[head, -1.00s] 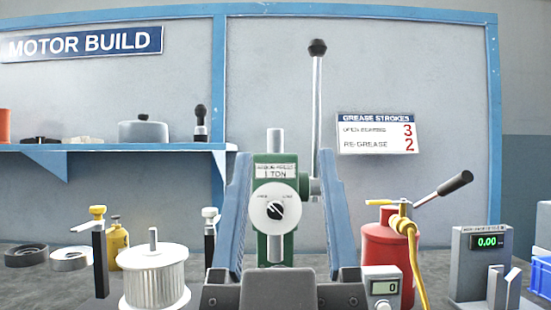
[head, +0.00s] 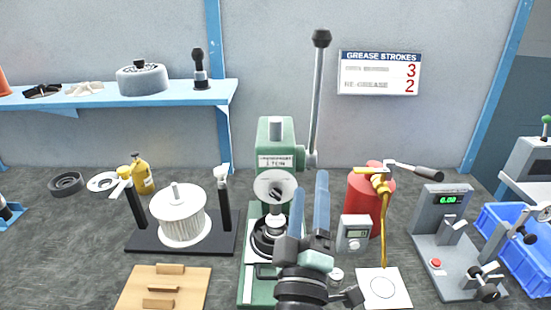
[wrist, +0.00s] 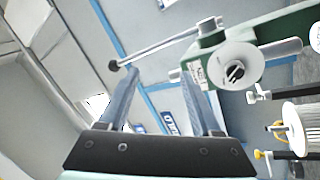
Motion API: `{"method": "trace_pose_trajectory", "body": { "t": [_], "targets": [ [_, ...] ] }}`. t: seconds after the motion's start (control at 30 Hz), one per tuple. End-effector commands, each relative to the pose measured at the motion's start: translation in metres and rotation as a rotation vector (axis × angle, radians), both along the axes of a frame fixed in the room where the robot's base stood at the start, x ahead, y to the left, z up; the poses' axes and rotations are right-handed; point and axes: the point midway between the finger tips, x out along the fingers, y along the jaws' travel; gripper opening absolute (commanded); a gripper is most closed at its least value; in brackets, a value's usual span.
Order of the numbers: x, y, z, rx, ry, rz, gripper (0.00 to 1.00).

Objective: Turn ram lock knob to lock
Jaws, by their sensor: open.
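The ram lock knob (head: 276,192) is a small black knob on a round white dial on the front of the green arbor press (head: 277,135). In the wrist view the knob (wrist: 235,72) shows on its dial at the right. The dial lettering is too small to read now, so I cannot tell the knob's setting. My gripper (head: 309,183) has two blue fingers, apart and empty. In the head view it appears just right of the dial, covering part of the press's lower body. In the wrist view the knob lies outside the fingers (wrist: 160,75), to their right.
The press's long lever (head: 315,95) rises right of its head. A red grease canister (head: 362,205) and small display (head: 354,233) stand close on the right. A finned rotor (head: 183,217) on a black stand is at the left. A wooden board (head: 160,290) lies in front.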

Motion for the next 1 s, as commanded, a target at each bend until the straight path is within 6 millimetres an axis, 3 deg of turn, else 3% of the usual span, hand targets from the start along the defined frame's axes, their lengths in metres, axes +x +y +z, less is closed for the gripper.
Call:
{"method": "trace_pose_trajectory", "body": {
  "t": [0.03,0.4,0.7,0.87,1.0],
  "targets": [
    [0.001,0.000,0.007,-0.044,0.042,-0.013,0.66],
    [-0.022,0.029,-0.044,-0.392,0.286,-0.006,0.66],
    [-0.044,0.053,-0.073,-0.528,0.373,0.044,0.66],
    [-0.037,0.053,-0.077,-0.537,0.373,0.045,0.66],
    [-0.018,0.053,-0.078,-0.539,0.372,0.045,0.66]
  ]
}}
